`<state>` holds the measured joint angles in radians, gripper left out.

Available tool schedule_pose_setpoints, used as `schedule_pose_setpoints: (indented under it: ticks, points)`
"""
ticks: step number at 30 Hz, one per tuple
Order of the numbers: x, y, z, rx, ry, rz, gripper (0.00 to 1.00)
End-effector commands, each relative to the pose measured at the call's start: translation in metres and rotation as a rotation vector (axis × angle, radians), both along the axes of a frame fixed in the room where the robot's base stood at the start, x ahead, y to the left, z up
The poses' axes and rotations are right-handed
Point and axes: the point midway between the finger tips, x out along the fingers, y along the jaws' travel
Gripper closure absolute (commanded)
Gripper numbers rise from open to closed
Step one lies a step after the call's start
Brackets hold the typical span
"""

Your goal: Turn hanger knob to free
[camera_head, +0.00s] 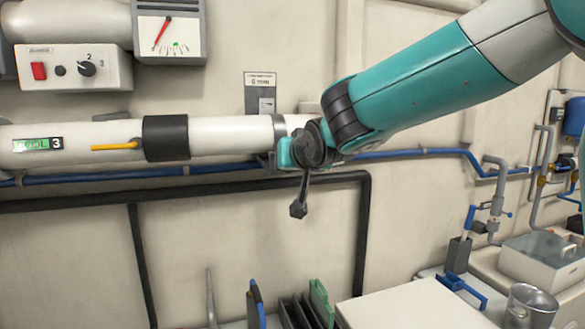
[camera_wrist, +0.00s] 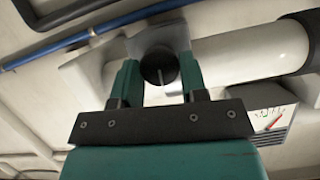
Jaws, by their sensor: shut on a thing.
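The hanger knob (camera_wrist: 158,64) is a round black knob with a pale pointer line, seen nearly face-on in the wrist view. It sits on a grey plate beside the white pipe (camera_wrist: 250,50). The pale line points toward the bottom of the wrist picture, toward my palm. My gripper (camera_wrist: 158,78) has one teal finger on each side of the knob and is shut on it. In the head view my gripper (camera_head: 284,153) is at the right part of the white pipe (camera_head: 85,143), below a small label plate (camera_head: 260,92). My wrist hides the knob there.
A control box (camera_head: 75,68) with a red switch and a gauge (camera_head: 170,35) are upper left. A yellow lever (camera_head: 115,147) and black collar (camera_head: 165,138) are on the pipe. Blue (camera_head: 120,175) and black lines run below. A metal cup (camera_head: 530,305) stands lower right.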

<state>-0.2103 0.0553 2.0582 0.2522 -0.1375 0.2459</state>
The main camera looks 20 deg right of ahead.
Motion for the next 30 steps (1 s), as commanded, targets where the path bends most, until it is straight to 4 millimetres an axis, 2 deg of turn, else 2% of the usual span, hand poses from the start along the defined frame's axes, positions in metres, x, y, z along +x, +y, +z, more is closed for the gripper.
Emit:
schedule_pose_setpoints:
  ticks: [1,9,23,24,27,30]
  points:
    - [-0.0009,0.0017,-0.0061,-0.024,0.014,0.004,0.84]
    - [-0.0009,0.0015,-0.0062,-0.1,0.025,0.003,0.84]
    - [-0.001,0.0008,-0.0066,-0.115,0.029,0.001,0.84]
    - [-0.001,0.0008,-0.0066,-0.115,0.029,0.001,0.58]
    - [-0.0008,0.0007,-0.0055,-0.114,0.026,0.0,0.35]
    - [-0.0006,0.0007,-0.0041,-0.113,0.021,0.001,0.35]
